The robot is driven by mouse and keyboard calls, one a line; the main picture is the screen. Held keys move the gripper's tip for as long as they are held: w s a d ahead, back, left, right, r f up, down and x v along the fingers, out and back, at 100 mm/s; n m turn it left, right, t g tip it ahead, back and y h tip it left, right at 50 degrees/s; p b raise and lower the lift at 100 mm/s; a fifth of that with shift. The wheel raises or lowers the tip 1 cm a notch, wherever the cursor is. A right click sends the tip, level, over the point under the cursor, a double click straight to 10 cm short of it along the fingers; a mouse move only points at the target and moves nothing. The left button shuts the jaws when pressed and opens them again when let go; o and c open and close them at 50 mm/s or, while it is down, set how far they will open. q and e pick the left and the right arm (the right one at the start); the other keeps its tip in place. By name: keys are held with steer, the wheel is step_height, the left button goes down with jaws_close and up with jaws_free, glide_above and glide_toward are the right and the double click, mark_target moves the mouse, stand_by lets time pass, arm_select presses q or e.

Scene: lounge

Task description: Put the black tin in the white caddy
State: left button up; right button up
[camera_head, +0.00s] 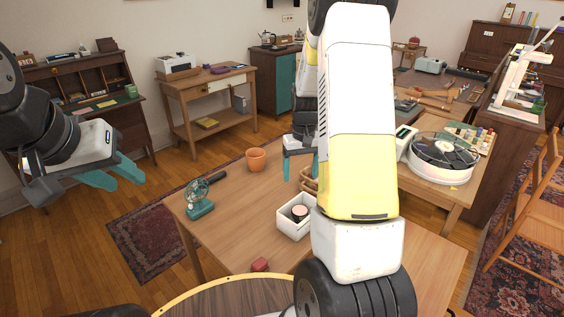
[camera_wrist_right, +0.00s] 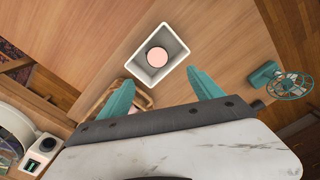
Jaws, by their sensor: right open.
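The white caddy (camera_head: 290,229) stands on the wooden table beside my right arm. It also shows in the wrist view (camera_wrist_right: 147,76). A round tin (camera_head: 300,214) with a dark side and a pinkish top sits upright inside it; its top shows in the wrist view (camera_wrist_right: 157,57). My right gripper (camera_head: 301,177) is open and empty, apart from the tin. In the wrist view its fingertips (camera_wrist_right: 161,78) appear on either side of the caddy's near edge. My left gripper (camera_head: 127,184) is open and empty, off the table at the left.
A wicker basket (camera_head: 308,184) lies behind the caddy, partly hidden by my right arm. A turntable-like device (camera_head: 442,160) is at the right. Bare tabletop lies left of the caddy.

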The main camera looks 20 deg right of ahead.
steer(key=s+a+r+t+y, duration=0.1)
steer(key=s+a+r, duration=0.1)
steer(key=r, duration=0.4)
steer(key=s+a+r+t, duration=0.1)
steer(key=s+a+r, duration=0.2)
steer(key=r, duration=0.2)
steer(key=s+a+r+t, duration=0.2)
steer(key=s+r, duration=0.4)
steer(key=s, duration=0.3)
steer(key=s+a+r+t+y, duration=0.1)
steer(key=s+a+r+t, duration=0.1)
steer(key=s+a+r, duration=0.3)
steer(key=s+r, duration=0.1)
steer(key=s, duration=0.2)
steer(key=shift+s+n, duration=0.35)
steer(key=shift+n, duration=0.05)
